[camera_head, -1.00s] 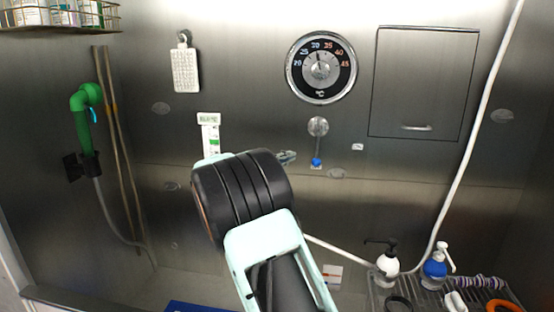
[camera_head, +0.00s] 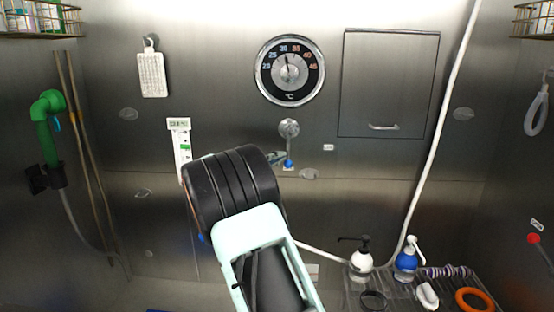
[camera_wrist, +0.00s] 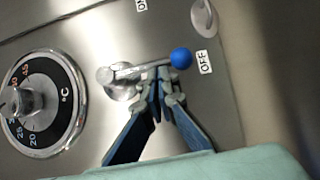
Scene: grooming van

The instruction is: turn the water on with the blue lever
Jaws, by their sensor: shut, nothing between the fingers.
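The lever (camera_head: 288,150) is a metal rod with a blue ball tip (camera_head: 288,163), hanging straight down from a round metal mount (camera_head: 289,128) on the steel wall. In the wrist view the blue ball (camera_wrist: 181,58) lies beside the OFF label (camera_wrist: 204,61); part of an ON label (camera_wrist: 141,4) shows at the top edge. My gripper (camera_wrist: 167,90) is shut and empty, its fingertips right beside the rod; I cannot tell whether they touch it. In the head view my gripper (camera_head: 277,158) is just left of the lever, mostly hidden behind my arm.
A round temperature dial (camera_head: 290,70) is above the lever, with a closed cabinet door (camera_head: 388,85) to its right. A white hose (camera_head: 440,120) runs down the wall. A rack at lower right holds pump bottles (camera_head: 406,262) and an orange ring (camera_head: 475,300). A green shower head (camera_head: 47,105) hangs left.

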